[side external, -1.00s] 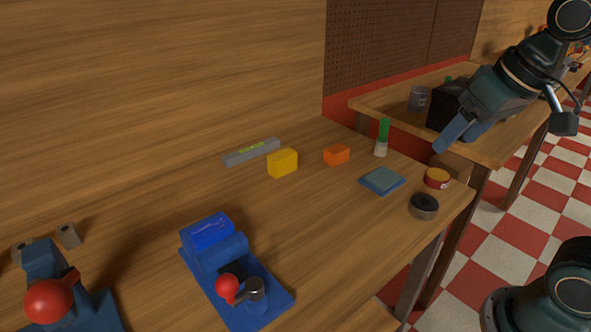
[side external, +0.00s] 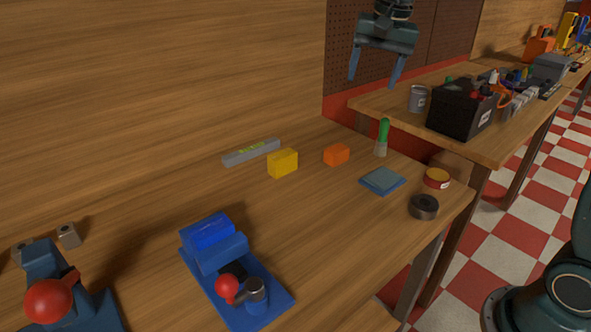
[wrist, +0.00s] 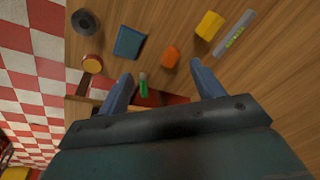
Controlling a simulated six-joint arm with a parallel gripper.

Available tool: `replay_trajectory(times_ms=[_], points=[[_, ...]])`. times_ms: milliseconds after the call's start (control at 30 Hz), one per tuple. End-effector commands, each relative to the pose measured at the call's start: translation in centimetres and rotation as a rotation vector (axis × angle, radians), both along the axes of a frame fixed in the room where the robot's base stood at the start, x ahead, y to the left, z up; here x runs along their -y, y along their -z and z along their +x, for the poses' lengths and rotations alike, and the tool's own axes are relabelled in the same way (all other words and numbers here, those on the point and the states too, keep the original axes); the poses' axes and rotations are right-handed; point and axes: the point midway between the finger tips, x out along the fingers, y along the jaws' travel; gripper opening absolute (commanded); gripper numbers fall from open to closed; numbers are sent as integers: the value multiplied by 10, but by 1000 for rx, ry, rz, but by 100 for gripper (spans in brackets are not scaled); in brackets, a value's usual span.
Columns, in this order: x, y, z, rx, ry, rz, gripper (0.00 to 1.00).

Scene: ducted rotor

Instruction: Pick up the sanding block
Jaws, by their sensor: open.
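Several small pieces on the bench could be the sanding block, and I cannot tell which by label: an orange block (side external: 336,155), a yellow block (side external: 283,163) and a flat blue pad (side external: 382,181). In the wrist view they are the orange block (wrist: 170,57), the yellow block (wrist: 209,26) and the blue pad (wrist: 129,42). My gripper (side external: 374,80) is open and empty, high above the bench's far end. In the wrist view the orange block lies just ahead of the gap between my fingertips (wrist: 160,71).
A green-handled brush (side external: 382,138), a grey level (side external: 251,152), a red-and-yellow tin (side external: 437,178) and a dark tape roll (side external: 424,207) lie around the blocks. A blue vise (side external: 215,250) stands nearer. A second bench holds a black box (side external: 462,110).

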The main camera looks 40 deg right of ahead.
Motion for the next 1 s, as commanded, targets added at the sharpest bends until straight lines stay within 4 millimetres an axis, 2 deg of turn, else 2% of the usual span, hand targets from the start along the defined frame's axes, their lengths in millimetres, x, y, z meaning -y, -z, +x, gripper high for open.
replay_trajectory(times_ms=[100, 500, 800, 1000], points=[[10, 11, 27, -27, 80, 18, 66], [44, 59, 100, -104, 349, 66, 66], [70, 111, 142, -160, 552, 92, 66], [84, 141, 157, -190, 659, 102, 66]])
